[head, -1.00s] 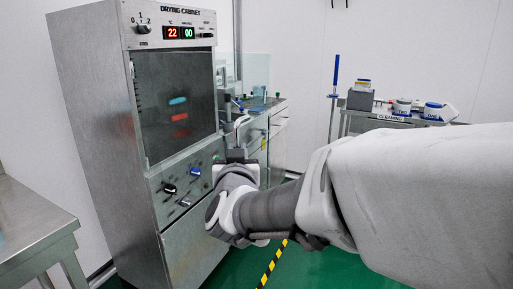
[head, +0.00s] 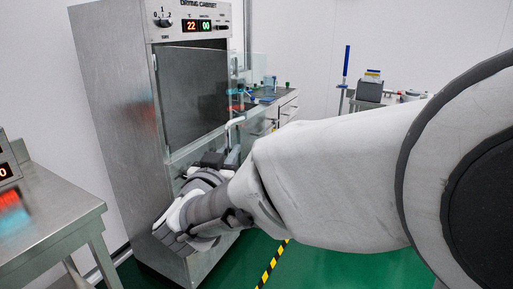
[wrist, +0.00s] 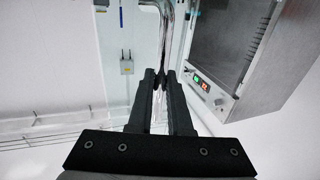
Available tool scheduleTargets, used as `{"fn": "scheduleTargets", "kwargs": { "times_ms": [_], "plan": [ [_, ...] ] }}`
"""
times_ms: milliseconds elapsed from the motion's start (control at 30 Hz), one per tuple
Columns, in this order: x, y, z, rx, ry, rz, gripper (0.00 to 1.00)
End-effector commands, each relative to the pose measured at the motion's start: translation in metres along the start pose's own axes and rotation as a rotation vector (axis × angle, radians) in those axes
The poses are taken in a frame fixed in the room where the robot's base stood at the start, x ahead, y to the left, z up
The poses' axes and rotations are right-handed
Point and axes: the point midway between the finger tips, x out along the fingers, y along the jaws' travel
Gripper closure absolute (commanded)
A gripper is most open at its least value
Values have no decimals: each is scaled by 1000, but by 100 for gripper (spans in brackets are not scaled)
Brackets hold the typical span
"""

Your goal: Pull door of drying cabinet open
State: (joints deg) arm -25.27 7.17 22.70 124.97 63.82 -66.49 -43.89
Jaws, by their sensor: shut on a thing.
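The drying cabinet (head: 122,130) stands left of centre in the head view, with its control panel on top. Its glass door (head: 180,143) stands partly open; its lower edge reaches past the cabinet's right side. A pale bar handle (head: 235,122) is at the door's free side. My gripper (head: 233,157) is at the lower part of this handle. In the wrist view, my gripper (wrist: 162,80) is shut on the shiny metal handle (wrist: 165,35), which passes between the fingers. The cabinet (wrist: 226,85) shows at the right there. My arm hides the cabinet's lower front.
A steel table (head: 50,215) with a display device (head: 8,170) stands at the left. A bench with drawers (head: 275,118) is behind the door at the right. A grey box (head: 369,92) is further back. Green floor with a striped line (head: 272,265) shows beneath my arm.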

Motion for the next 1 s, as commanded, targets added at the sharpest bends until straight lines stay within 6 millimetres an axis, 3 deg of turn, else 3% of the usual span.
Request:
{"fn": "scheduleTargets", "kwargs": {
  "times_ms": [667,700,833,867,1000],
  "plan": [
    [-4,-8,-5,5,8,14,100],
    [-4,-8,-5,5,8,14,81],
    [-3,-7,-4,4,7,16,58],
    [-3,-7,-4,3,6,17,53],
    [-3,-6,-2,3,4,19,53]
  ]
}}
